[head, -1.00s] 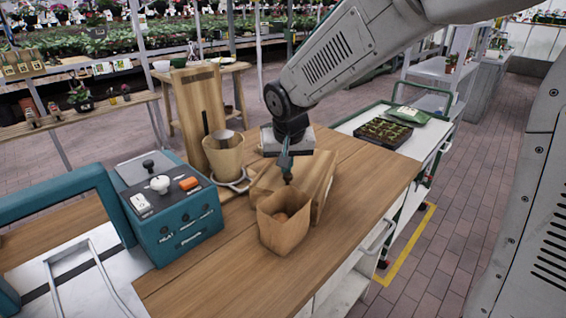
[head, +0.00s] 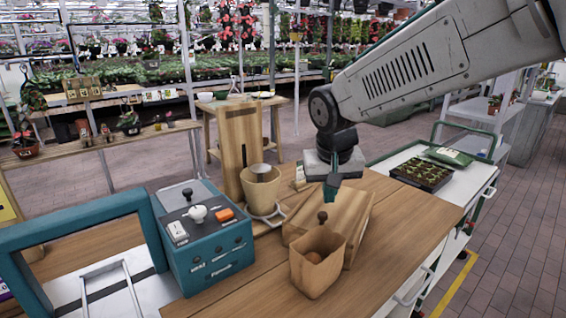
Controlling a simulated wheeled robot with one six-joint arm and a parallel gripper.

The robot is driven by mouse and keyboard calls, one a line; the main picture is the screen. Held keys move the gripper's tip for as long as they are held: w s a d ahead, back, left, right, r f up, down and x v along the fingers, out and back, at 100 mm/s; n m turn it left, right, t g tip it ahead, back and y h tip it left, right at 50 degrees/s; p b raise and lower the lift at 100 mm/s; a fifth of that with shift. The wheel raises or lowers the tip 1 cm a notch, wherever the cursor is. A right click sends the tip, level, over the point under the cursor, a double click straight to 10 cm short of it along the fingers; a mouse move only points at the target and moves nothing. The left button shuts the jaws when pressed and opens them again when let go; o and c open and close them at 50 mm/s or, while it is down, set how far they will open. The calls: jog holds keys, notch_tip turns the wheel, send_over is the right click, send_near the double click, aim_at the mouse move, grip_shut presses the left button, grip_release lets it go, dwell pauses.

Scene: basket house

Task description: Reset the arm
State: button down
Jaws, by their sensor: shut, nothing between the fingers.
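My gripper (head: 330,194) points down over the wooden worktop (head: 395,240). Its fingers are shut and empty. They are above and slightly right of an open brown box or bag (head: 316,275) with a round brown item (head: 313,257) inside. A dark knob (head: 322,217) shows just below my fingertips, at the back rim of the box. I cannot tell whether it stands in the box or behind it. A wooden block (head: 362,228) lies right behind the box, partly hidden by it and my gripper.
A teal machine (head: 208,255) with a white knob and an orange switch stands at left. A tan cup (head: 262,190) and an upright wooden board (head: 238,145) stand behind. A cart with a seedling tray (head: 420,175) is at right. The worktop's right front is clear.

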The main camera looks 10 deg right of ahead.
jog(key=s+d, duration=0.4)
jog(key=s, duration=0.9)
jog(key=s+d+g, duration=0.1)
jog(key=s+d, duration=0.4)
jog(key=s, duration=0.8)
jog(key=shift+d+r+n+y, duration=0.25)
jog(key=shift+r+n+y, duration=0.05)
jog(key=shift+r+y, duration=0.1)
jog(key=shift+a, duration=0.1)
